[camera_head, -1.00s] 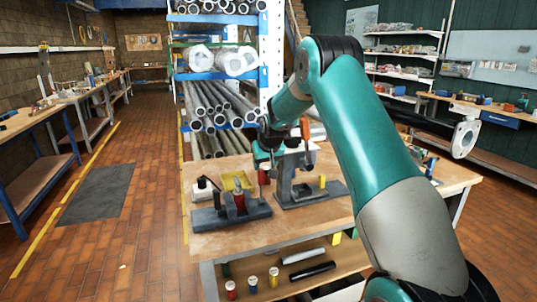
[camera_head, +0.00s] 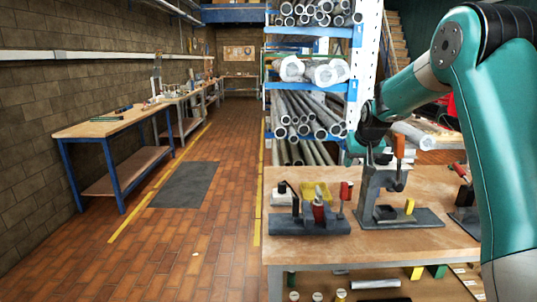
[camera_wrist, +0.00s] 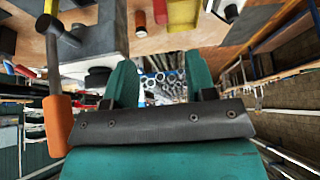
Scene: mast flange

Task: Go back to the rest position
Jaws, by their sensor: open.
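My arm reaches from the right edge of the head view over the wooden workbench (camera_head: 430,181). My gripper (camera_head: 352,155) is partly hidden behind the press there, and lies above the bench's far part. In the wrist view my gripper (camera_wrist: 160,78) shows two teal fingers set apart, with nothing held between them. The dark grey press (camera_head: 372,190) stands on the bench with an orange handle (camera_head: 398,146). That handle also shows close to the left of the fingers in the wrist view (camera_wrist: 57,125).
A clamp fixture with a red part (camera_head: 318,212) and a yellow tray (camera_head: 316,191) are on the bench's left part. A pipe rack (camera_head: 310,87) stands behind it. A brick aisle (camera_head: 215,210) lies open to the left, with a dark mat (camera_head: 186,184) and a side bench (camera_head: 105,130).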

